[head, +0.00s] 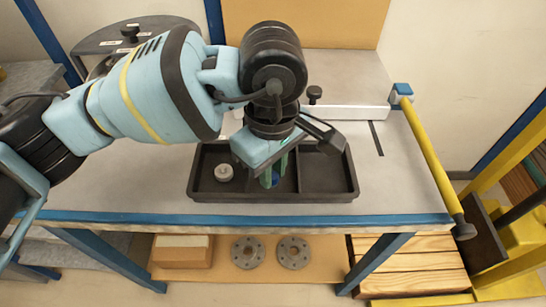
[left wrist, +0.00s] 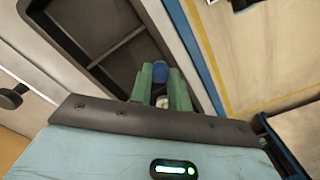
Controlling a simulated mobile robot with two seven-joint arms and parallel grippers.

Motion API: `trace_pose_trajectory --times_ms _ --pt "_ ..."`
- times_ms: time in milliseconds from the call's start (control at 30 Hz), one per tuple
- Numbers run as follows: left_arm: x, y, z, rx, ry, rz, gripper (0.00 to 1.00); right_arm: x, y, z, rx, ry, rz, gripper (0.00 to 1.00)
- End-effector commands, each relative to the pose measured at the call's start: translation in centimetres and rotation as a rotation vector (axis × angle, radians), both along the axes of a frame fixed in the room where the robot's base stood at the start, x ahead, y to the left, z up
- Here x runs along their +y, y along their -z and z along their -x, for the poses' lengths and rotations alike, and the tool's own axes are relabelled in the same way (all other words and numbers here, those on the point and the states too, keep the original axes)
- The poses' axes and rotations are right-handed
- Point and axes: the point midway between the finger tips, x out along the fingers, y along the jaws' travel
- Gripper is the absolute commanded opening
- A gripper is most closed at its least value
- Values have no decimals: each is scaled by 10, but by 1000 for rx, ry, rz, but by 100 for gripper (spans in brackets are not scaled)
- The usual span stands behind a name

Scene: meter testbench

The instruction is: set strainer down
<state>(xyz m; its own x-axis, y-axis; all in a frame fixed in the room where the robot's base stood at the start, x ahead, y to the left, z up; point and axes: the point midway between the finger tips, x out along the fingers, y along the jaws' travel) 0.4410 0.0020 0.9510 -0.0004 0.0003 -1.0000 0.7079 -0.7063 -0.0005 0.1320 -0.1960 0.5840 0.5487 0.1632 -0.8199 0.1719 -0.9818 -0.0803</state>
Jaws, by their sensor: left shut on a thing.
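My left gripper (head: 272,172) points down over the black divided tray (head: 220,196) on the bench. Its green fingers are shut on a small part with a blue end, which I take to be the strainer (head: 267,179). The left wrist view shows the strainer's blue end (left wrist: 160,72) between the fingers of my left gripper (left wrist: 160,88), with a pale metallic bit nearer the palm. The strainer is within the tray's outline, left of a divider. Whether it touches the tray floor I cannot tell. My right gripper is not in view.
A pale round fitting (head: 224,172) sits in the tray's left part. The right compartment (head: 326,175) looks empty. A yellow bar (head: 430,155) runs along the bench's right side. A white rail (head: 345,112) lies behind the tray. Two grey flanges (head: 248,252) lie below.

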Motion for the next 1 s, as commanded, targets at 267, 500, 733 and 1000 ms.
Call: trace_pose_trajectory --times_ms 267,500,733,1000 --pt "-2 3 -37 -1 0 1 0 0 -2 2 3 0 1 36" --pt "-1 4 -41 -1 2 1 0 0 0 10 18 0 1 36" --pt "-1 18 -48 1 1 -3 0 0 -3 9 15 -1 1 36" --pt "-1 40 -49 -1 1 0 0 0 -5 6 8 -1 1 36"
